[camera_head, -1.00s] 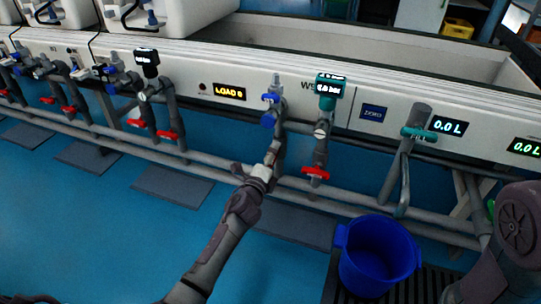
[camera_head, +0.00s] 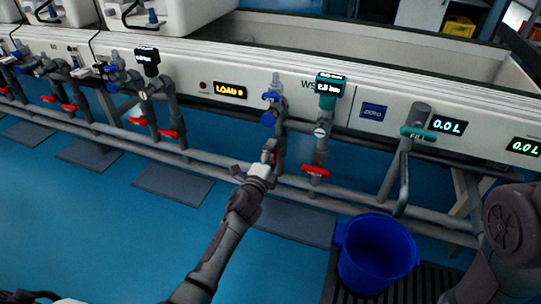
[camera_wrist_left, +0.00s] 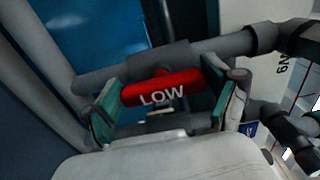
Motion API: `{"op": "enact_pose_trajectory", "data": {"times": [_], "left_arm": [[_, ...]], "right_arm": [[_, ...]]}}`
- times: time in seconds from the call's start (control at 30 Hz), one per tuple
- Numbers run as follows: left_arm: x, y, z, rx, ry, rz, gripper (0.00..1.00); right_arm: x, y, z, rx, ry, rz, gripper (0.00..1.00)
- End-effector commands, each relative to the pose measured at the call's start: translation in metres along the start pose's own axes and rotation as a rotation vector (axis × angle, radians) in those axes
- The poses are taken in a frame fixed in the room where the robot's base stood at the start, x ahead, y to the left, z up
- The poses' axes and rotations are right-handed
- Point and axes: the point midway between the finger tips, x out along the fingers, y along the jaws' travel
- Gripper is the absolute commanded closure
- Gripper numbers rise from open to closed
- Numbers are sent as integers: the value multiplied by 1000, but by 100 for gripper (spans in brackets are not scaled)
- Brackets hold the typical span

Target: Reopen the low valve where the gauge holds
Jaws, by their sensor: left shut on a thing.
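My left gripper (camera_head: 270,155) is at the pipe below the blue-handled valve (camera_head: 270,118) at station W9. In the left wrist view the gripper (camera_wrist_left: 168,108) has its teal-padded fingers on either side of the red handle marked LOW (camera_wrist_left: 162,90) and is shut on it. The handle lies crosswise between the fingers. In the head view the gripper hides this handle. A teal gauge (camera_head: 329,88) stands on the pipe to the right, with a lit reading too small to read surely. My right gripper is not in view.
Another red handle (camera_head: 316,172) sits below the gauge, close right of my gripper. A blue bucket (camera_head: 377,255) stands on the floor grating under the fill spout (camera_head: 418,133). Horizontal pipes (camera_head: 350,198) run along the bench.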

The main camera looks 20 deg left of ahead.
Motion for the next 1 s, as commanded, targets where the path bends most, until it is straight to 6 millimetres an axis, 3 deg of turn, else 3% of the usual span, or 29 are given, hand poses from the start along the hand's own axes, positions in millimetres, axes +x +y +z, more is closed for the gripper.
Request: {"op": "enact_pose_trajectory", "data": {"times": [0.03, 0.07, 0.13, 0.67, 0.77, 1.0], "left_arm": [[0, -2, -2, -5, 5, -4, 48], [0, -2, -2, -5, 5, -4, 11], [0, -2, -2, -5, 5, -4, 0], [0, 0, 0, 31, 1, -1, 0], [0, 1, 0, 149, 1, -3, 0], [0, -4, -1, 756, 1, -4, 0]], "right_arm": [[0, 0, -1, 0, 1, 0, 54], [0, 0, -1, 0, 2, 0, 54], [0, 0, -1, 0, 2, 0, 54], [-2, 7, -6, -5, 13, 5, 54], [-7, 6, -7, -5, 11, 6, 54], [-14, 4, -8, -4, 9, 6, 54]]}}
